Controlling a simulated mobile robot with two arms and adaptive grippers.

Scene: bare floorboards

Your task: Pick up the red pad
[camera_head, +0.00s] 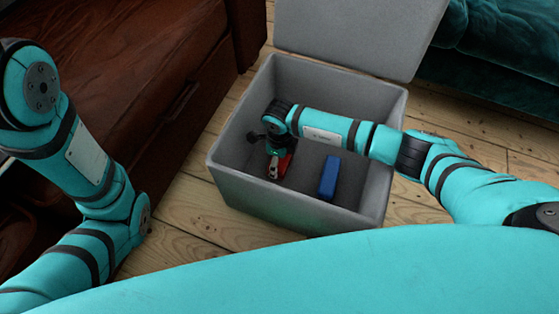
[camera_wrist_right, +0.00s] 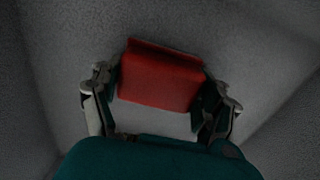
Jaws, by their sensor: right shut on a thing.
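The red pad (camera_head: 285,165) is inside the grey box (camera_head: 224,178), toward its left side. My right arm reaches over the box's right wall, and my right gripper (camera_head: 277,168) points down inside it. In the right wrist view the right gripper (camera_wrist_right: 158,100) is shut on the red pad (camera_wrist_right: 160,78), with a finger on either side of it. I cannot tell whether the pad touches the box floor. My left arm shows at the left of the head view, but its gripper is out of view.
A blue block (camera_head: 329,178) stands in the box, right of the red pad. The box's grey lid (camera_head: 360,35) is open at the back. Dark brown wooden furniture (camera_head: 150,80) is on the left, a green sofa (camera_head: 510,40) at back right. Floorboards (camera_head: 180,225) show around the box.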

